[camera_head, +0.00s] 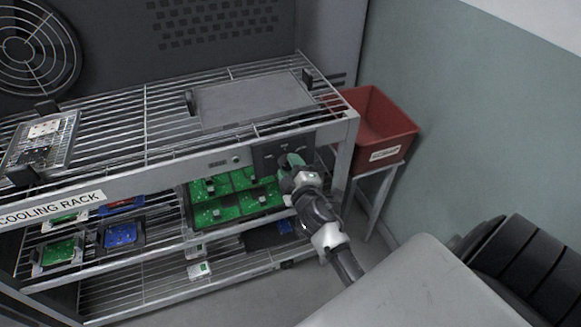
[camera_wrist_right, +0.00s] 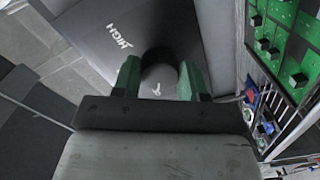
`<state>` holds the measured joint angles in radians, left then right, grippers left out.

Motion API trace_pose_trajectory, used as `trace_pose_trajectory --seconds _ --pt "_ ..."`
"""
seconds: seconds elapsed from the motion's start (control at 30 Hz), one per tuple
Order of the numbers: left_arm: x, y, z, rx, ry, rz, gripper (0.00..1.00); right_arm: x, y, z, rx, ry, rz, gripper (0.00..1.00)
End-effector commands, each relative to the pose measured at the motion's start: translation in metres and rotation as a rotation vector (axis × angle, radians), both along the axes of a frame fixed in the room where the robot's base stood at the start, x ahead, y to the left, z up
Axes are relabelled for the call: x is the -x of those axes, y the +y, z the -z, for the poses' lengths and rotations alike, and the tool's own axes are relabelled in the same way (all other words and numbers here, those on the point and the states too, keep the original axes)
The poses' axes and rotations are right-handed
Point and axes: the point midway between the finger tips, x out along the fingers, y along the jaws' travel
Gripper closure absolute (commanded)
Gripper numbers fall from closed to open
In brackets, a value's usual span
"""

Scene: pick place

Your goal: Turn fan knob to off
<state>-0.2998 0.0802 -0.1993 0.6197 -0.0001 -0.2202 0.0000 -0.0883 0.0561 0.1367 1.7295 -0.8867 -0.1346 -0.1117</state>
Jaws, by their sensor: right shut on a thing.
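A dark control panel (camera_head: 268,163) is on the front edge of the cooling rack at its right end. My right gripper (camera_head: 291,162) reaches up to this panel from below. In the right wrist view, the two green fingers of my right gripper (camera_wrist_right: 160,80) are shut on the dark round fan knob (camera_wrist_right: 159,66), one on each side. The word HIGH shows on the panel (camera_wrist_right: 90,30) above and left of the knob. The knob's pointing direction cannot be told. In the head view my gripper covers the knob. My left gripper is in neither view.
The cooling rack (camera_head: 120,172) has wire shelves with green and blue circuit boards. A grey flat plate (camera_head: 250,100) lies on top. A round fan grille (camera_head: 35,48) is at the back left. A red bin (camera_head: 375,125) stands on a stand to the right.

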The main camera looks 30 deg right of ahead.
Motion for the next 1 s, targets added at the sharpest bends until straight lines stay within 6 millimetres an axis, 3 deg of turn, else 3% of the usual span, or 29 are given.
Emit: trace_pose_trajectory --seconds 0.03,0.17,0.53,1.0 --pt "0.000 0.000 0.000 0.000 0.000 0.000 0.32 0.000 0.000 0.001 0.002 0.002 -0.001 0.53" --pt "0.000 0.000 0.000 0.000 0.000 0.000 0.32 0.000 0.000 0.001 0.001 0.001 0.000 0.33" --pt "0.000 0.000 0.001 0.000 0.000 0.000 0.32 0.007 0.002 0.001 -0.001 0.002 0.000 0.32" --pt "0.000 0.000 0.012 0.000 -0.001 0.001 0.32 0.089 0.021 0.003 -0.001 0.003 0.000 0.32"
